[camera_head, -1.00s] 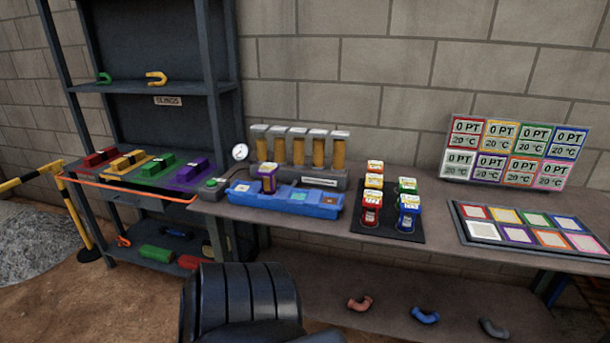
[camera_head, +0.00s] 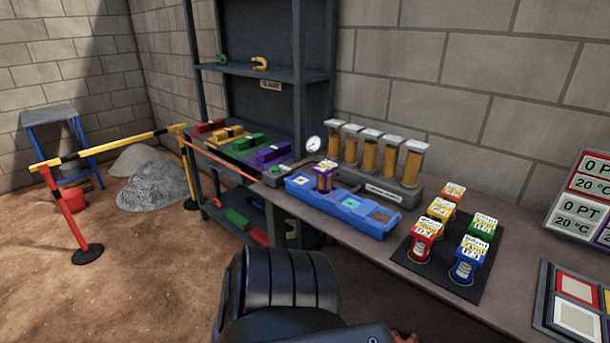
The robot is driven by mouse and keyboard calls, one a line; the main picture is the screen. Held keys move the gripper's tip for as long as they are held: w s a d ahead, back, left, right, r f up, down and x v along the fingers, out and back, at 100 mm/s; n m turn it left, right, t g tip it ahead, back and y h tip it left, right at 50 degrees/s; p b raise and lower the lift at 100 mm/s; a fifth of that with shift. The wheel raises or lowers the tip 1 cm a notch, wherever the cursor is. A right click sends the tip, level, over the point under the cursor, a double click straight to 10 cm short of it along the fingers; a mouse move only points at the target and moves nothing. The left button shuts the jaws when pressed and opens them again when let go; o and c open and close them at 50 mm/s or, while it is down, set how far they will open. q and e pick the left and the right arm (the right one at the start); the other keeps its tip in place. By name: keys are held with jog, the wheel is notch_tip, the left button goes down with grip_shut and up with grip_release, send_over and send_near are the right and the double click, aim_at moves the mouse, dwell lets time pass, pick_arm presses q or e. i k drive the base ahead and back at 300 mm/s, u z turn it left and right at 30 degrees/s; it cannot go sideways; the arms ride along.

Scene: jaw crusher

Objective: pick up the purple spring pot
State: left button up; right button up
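The purple spring pot (camera_head: 323,178) stands upright in the blue tray (camera_head: 352,218) on the bench, towards the tray's left part. It has a purple body and a pale label on top. A black rounded part of my own body fills the bottom middle of the view, in front of the bench. Neither of my grippers shows, and nothing is touching the pot.
Other spring pots, such as a red one (camera_head: 424,243) and a blue one (camera_head: 468,262), stand on a black mat (camera_head: 438,278) to the right. A grey unit with amber cylinders (camera_head: 370,154) stands behind the tray. A shelf rack (camera_head: 292,75) and barrier (camera_head: 110,147) are left.

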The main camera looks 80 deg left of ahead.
aim_at(324, 170)
jog(key=u, duration=0.8)
jog(key=i, duration=0.7)
jog(key=u, duration=0.85)
